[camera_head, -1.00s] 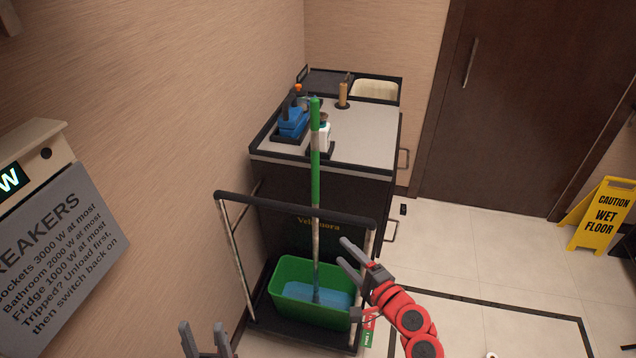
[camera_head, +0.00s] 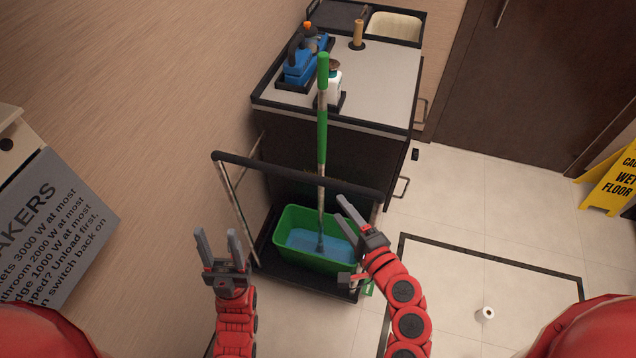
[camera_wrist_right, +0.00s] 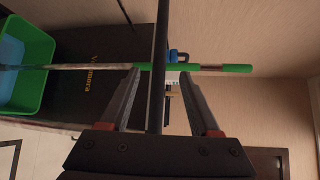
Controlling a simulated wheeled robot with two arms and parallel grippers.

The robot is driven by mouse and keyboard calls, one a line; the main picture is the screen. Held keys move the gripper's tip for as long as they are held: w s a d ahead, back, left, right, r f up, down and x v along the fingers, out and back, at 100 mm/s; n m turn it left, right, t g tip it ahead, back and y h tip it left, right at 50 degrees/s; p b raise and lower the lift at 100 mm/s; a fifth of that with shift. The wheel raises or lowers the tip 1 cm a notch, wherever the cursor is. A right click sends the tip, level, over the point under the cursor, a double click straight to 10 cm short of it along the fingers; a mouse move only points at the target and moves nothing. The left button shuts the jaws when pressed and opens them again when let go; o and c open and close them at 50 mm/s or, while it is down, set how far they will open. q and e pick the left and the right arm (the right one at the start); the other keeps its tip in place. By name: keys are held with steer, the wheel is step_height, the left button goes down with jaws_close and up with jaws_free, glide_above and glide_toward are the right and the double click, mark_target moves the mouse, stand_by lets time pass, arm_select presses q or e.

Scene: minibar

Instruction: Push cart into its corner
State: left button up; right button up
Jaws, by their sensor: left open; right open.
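The cart (camera_head: 335,113) is dark with a pale top and stands beside the left wall. Its black handle bar (camera_head: 290,173) crosses the near end, above a low platform with a green bucket (camera_head: 292,262) of blue water and a green-handled mop (camera_head: 322,125). My right gripper (camera_head: 345,212) is open near the bar's right part; in the right wrist view the bar (camera_wrist_right: 160,60) runs between its two fingers. Whether they touch it I cannot tell. My left gripper (camera_head: 218,240) is open and empty, apart from the bar's left end and lower in the picture.
Blue holders and bottles (camera_head: 305,62) stand on the cart top. A dark door (camera_head: 530,80) and yellow wet-floor sign (camera_head: 612,185) are at right. A black outline (camera_head: 490,262) marks the tiled floor, with a small white roll (camera_head: 485,313). A grey notice (camera_head: 60,215) hangs at left.

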mark_target(321, 184)
steer(key=b+x, duration=0.1)
steer(key=x, duration=0.4)
steer(key=b+x, duration=0.1)
steer(key=x, duration=0.4)
steer(key=shift+w+a+r+b, duration=0.1)
steer(key=shift+w+r+b, duration=0.15)
steer(key=shift+b, duration=0.1)
steer(key=shift+x, duration=0.85)
steer(key=shift+f, duration=0.2)
jaws_close()
